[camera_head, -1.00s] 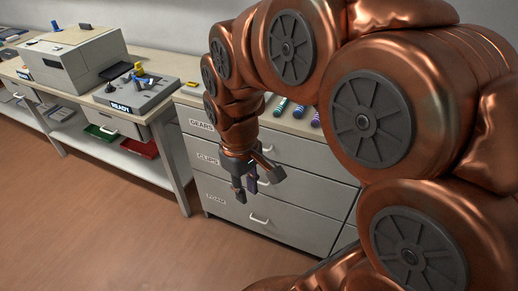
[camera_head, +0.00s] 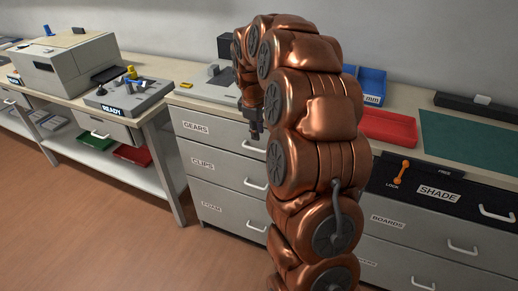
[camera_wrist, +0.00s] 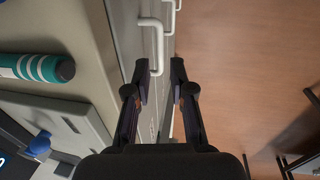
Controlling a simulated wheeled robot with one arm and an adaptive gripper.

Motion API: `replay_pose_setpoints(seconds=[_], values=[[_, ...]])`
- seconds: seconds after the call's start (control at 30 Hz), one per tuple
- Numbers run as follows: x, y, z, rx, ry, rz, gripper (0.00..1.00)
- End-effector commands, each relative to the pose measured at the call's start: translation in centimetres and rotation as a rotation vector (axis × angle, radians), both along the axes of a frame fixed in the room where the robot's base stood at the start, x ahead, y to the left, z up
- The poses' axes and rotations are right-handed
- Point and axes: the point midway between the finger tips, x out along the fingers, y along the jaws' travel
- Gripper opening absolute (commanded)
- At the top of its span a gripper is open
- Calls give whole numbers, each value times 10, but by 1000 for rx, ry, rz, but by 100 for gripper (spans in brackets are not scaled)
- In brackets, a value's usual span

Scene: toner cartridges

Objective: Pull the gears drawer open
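The gears drawer (camera_head: 220,134) is the top grey drawer of the left cabinet, with a "GEARS" label at its left. Its front looks flush with the drawers below, so it is shut. Its pale handle (camera_head: 252,147) shows just below my gripper (camera_head: 257,128), partly covered by my arm. In the wrist view, my gripper (camera_wrist: 159,68) is open and empty. A white bar handle (camera_wrist: 156,42), apparently the gears one, lies just beyond the gap between the fingertips. I see no contact with it.
The clips drawer (camera_head: 218,167) and foam drawer (camera_head: 225,212) are below, both shut. To the right are a red tray (camera_head: 388,128) and a shade drawer (camera_head: 430,187). The floor in front is clear.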

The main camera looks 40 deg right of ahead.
Motion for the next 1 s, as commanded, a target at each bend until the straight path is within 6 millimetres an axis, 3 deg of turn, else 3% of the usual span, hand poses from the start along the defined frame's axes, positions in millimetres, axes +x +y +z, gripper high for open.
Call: replay_pose_setpoints(seconds=[0.27,0.7,1.0], values=[[2,-4,-18,0,5,2,23],[7,-13,-74,-1,3,1,23],[8,-13,-78,-1,2,2,23]])
